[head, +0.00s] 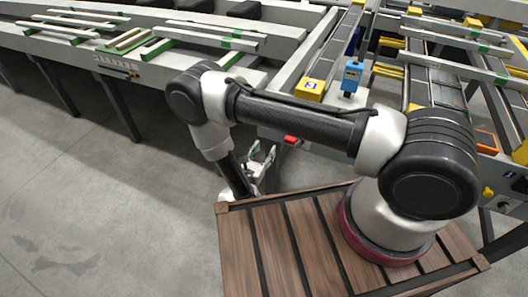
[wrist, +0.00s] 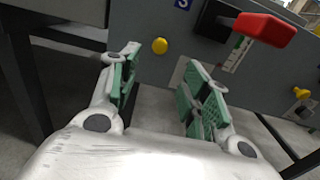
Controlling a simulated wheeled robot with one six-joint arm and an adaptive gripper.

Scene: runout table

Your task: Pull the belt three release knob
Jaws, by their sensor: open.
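In the head view my gripper (head: 260,166) hangs beside the front of the machine; this knob cannot be made out there.
A red handle (wrist: 265,30) juts from the panel right of the knob; it also shows in the head view (head: 290,139). Another yellow knob (wrist: 302,93) is farther right. Table legs (head: 117,105) stand at left. The floor (head: 100,210) in front is clear.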

